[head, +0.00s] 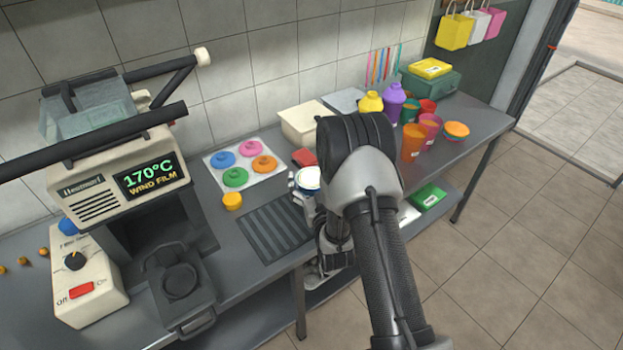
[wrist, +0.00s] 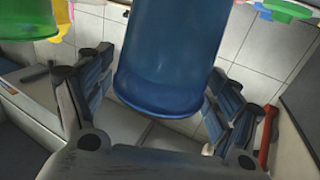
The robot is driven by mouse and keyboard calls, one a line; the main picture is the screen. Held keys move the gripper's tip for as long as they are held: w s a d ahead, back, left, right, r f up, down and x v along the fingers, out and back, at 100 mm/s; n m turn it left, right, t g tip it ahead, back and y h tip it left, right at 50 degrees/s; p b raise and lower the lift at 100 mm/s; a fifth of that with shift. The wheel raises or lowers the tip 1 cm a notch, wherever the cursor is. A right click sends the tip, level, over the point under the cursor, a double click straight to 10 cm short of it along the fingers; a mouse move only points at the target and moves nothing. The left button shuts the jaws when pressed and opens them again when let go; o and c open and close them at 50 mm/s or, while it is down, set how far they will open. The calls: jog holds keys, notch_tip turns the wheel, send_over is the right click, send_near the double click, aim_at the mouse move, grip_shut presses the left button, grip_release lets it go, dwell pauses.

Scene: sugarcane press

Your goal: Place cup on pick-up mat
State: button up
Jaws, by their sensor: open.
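A blue cup (wrist: 168,60) fills the middle of the wrist view, between the two fingers of my gripper (wrist: 158,90). The fingers are open, one on each side of the cup, with narrow gaps showing. In the head view a white-and-blue round top (head: 308,179) shows by my gripper (head: 318,215), at the right end of a dark ribbed mat (head: 262,228), apparently the pick-up mat. My arm hides most of the gripper and the cup's lower part there. I cannot tell whether the cup touches the mat.
The sealing machine (head: 120,190) stands at the left, with a switch box (head: 88,285) beside it. Behind the mat lie a yellow piece (head: 232,201) and a white sheet (head: 218,160) with several coloured lids. Coloured cups (head: 413,142) crowd the counter's right part. Most of the ribbed mat is clear.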

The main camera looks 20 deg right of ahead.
jog(key=shift+r, duration=0.15)
jog(key=s+p, duration=0.2)
jog(key=s, duration=0.9)
jog(key=a+r+g, duration=0.3)
jog(key=r+g, duration=0.3)
jog(key=r, duration=0.8)
jog(key=s+a+r+g, duration=0.1)
jog(key=s+r+g, duration=0.1)
jog(key=s, duration=0.7)
jog(key=s+a+r+g, duration=0.1)
jog(key=s+r+g, duration=0.2)
jog(key=s, duration=0.6)
jog(key=s+a+r+g+y, duration=0.1)
jog(key=s+r+g, duration=0.1)
jog(key=s, duration=0.8)
jog(key=shift+r+n, duration=0.4)
jog(key=shift+r, duration=0.3)
jog(key=shift+a, duration=0.1)
